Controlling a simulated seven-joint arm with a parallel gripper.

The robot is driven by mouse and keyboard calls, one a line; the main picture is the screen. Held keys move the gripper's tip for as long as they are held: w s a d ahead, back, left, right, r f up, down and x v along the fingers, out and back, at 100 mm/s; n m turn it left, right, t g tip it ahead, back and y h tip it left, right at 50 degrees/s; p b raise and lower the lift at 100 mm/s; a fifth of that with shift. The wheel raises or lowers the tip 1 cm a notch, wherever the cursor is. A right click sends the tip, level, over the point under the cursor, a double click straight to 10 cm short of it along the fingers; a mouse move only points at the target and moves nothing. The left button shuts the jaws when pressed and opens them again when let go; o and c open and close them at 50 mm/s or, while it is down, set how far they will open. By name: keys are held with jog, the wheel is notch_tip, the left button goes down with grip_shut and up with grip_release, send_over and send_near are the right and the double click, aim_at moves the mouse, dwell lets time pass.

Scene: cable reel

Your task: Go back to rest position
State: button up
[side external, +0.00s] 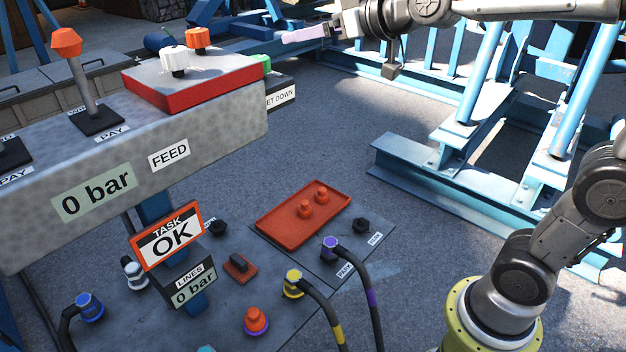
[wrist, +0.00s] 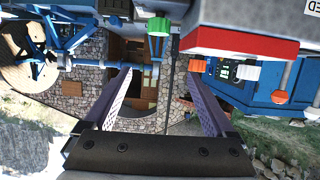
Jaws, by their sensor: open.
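My gripper (side external: 300,36) is at the top of the side external view, pointing left, in the air to the right of the red-sided box (side external: 192,84) on the console. In the wrist view, my gripper (wrist: 160,78) shows two pale purple fingers spread apart with nothing between them. It is open and empty, and it touches nothing that I can see.
The grey console (side external: 225,135) reads 0 bar and carries a lever with an orange knob (side external: 66,42). A TASK OK sign (side external: 167,237) stands below. A red tray (side external: 303,214) holds two orange caps. Hoses and connectors sit on the lower panel. Blue steel frames (side external: 440,185) stand right.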

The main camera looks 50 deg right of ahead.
jog(key=s+f+g, duration=0.4)
jog(key=s+f, duration=0.5)
jog(key=s, duration=0.5)
jog(key=s+f+g, duration=0.4)
jog(key=s+f, duration=0.5)
jog(key=s, duration=0.4)
jog(key=shift+s+a+f+g, duration=0.25)
jog(key=shift+s+a+g, duration=0.05)
jog(key=shift+s+a, duration=0.1)
